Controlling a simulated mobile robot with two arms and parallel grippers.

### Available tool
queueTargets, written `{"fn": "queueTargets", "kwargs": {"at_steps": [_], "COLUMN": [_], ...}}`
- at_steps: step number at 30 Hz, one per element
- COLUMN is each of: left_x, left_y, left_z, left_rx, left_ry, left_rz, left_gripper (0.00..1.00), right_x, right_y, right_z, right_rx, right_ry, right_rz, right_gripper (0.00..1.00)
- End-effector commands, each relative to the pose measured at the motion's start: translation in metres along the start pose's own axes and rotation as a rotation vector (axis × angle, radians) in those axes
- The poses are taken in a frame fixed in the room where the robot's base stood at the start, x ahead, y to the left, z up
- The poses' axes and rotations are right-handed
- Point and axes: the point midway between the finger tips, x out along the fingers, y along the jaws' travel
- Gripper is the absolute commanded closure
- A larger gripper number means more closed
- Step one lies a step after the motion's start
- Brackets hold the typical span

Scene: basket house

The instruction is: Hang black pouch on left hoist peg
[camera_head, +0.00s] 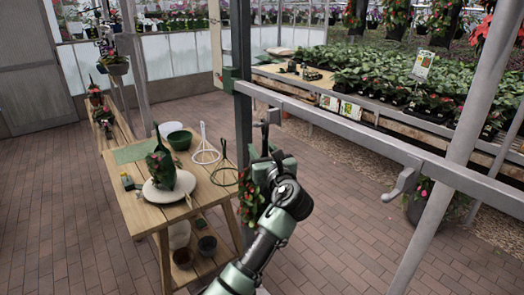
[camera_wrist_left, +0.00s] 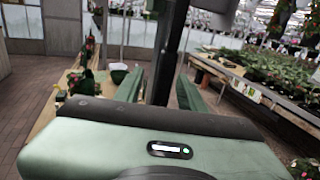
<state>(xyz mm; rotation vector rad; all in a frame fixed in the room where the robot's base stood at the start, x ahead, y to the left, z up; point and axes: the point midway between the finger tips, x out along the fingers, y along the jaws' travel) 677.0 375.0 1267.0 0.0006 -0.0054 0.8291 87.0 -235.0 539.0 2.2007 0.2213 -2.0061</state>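A grey bar (camera_head: 345,130) runs from the dark upright post (camera_head: 242,75) toward the lower right. The left hoist peg (camera_head: 272,116) is at the bar's post end; a second peg (camera_head: 403,182) is farther right. My left gripper (camera_head: 264,148) is just below the left peg, beside the post. In the left wrist view its two green fingers (camera_wrist_left: 160,88) stand apart, with nothing visible held; the dark post (camera_wrist_left: 165,60) shows between them, beyond. I cannot make out the black pouch in either view. My right gripper is not in view.
A wooden table (camera_head: 143,213) at the left carries a white round plate (camera_head: 158,194), a green bowl (camera_head: 180,140) and wire rings (camera_head: 206,156). A planted bench (camera_head: 360,100) stands behind the bar. Open brick floor (camera_head: 335,235) lies right of my arm.

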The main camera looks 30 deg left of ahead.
Motion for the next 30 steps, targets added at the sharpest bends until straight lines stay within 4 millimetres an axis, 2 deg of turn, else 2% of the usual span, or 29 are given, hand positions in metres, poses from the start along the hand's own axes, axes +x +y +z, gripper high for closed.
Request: {"fn": "queueTargets", "kwargs": {"at_steps": [8, 21, 25, 30], "left_x": [-0.004, -0.069, -0.078, -0.079], "left_y": [0.000, 0.000, 0.000, 0.000], "left_z": [-0.007, -0.004, -0.002, -0.001], "left_rx": [0.004, 0.000, 0.000, 0.001], "left_ry": [0.011, 0.003, 0.002, 0.002], "left_rz": [0.000, -0.001, -0.001, 0.000], "left_gripper": [0.60, 0.60, 0.60, 0.60], "right_x": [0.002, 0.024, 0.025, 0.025], "right_y": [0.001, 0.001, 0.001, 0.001], "right_z": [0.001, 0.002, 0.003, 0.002], "right_rx": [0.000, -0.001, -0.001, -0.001], "right_ry": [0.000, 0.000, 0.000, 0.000], "right_rz": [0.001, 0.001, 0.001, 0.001], "right_gripper": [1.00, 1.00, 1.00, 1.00]}}
